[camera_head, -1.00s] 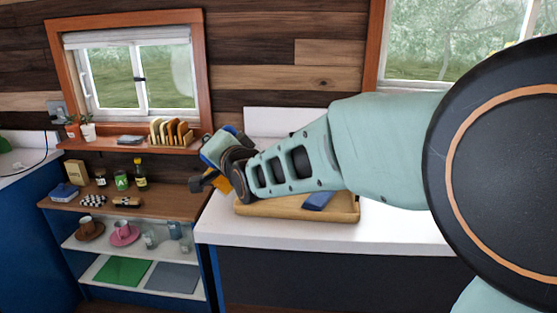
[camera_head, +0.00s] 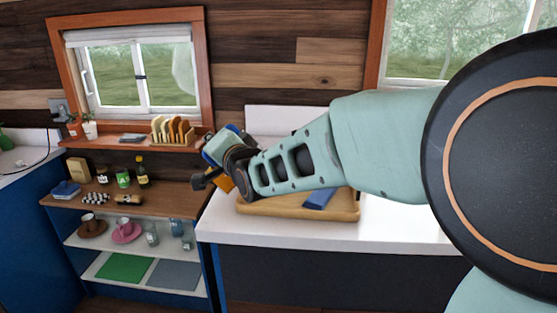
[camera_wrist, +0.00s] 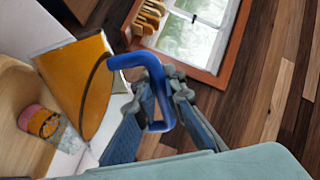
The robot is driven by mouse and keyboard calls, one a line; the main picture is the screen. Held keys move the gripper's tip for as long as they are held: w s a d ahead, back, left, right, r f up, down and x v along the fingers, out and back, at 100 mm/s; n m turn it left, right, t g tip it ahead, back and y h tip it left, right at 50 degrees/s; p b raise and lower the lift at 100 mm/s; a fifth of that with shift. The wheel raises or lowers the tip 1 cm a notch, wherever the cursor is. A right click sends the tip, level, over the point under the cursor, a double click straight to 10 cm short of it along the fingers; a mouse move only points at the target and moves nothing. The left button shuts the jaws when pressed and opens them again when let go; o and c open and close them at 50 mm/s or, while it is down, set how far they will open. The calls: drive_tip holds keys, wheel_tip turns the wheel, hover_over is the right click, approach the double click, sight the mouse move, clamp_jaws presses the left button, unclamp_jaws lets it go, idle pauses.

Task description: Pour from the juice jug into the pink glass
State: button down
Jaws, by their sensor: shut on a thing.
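The juice jug (camera_wrist: 78,82), clear with orange juice and a blue handle (camera_wrist: 140,62), appears tilted in the wrist view. My gripper (camera_wrist: 163,85) is shut on the blue handle. In the head view a small orange part of the jug (camera_head: 225,184) shows below my gripper (camera_head: 207,178); the arm hides the rest. A glass with pink and orange on it (camera_wrist: 40,122), which looks like the pink glass, is beside the jug over the wooden tray (camera_wrist: 18,85). I cannot tell whether juice is flowing. The arm hides this glass in the head view.
The wooden tray (camera_head: 260,208) on the white counter (camera_head: 395,235) holds a blue item (camera_head: 319,198). To the left, a shelf unit (camera_head: 165,190) holds jars, bottles and cups. A toast rack (camera_head: 172,132) stands on the window ledge. The counter's front right is clear.

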sight(204, 153)
drive_tip(key=shift+s+a+f+n+b, duration=0.1)
drive_tip(key=shift+a+f+n+b, duration=0.25)
drive_tip(key=shift+b, duration=0.85)
drive_tip(key=n+b, duration=0.1)
drive_tip(key=b, duration=0.1)
drive_tip(key=s+f+b, duration=0.1)
drive_tip(key=b, duration=0.2)
drive_tip(key=shift+a+f+n+t, duration=0.1)
drive_tip(key=shift+a+n+t, duration=0.2)
drive_tip(key=shift+n, duration=0.05)
drive_tip(key=shift+s+a+r+n, duration=0.2)
drive_tip(key=shift+a+n, duration=0.1)
drive_tip(key=shift+n, duration=0.2)
drive_tip(key=shift+s+a+f+n+t+b, duration=0.25)
drive_tip(key=shift+s+a+f+n, duration=0.25)
drive_tip(key=shift+n, duration=0.6)
drive_tip(key=shift+s+a+f+n+t+b, duration=0.2)
drive_tip(key=shift+s+a+f+n, duration=0.25)
drive_tip(key=shift+n, duration=0.65)
drive_tip(key=shift+s+a+f+n+t+b, duration=0.25)
drive_tip(key=shift+a+f+n, duration=0.4)
drive_tip(key=shift+n, duration=0.45)
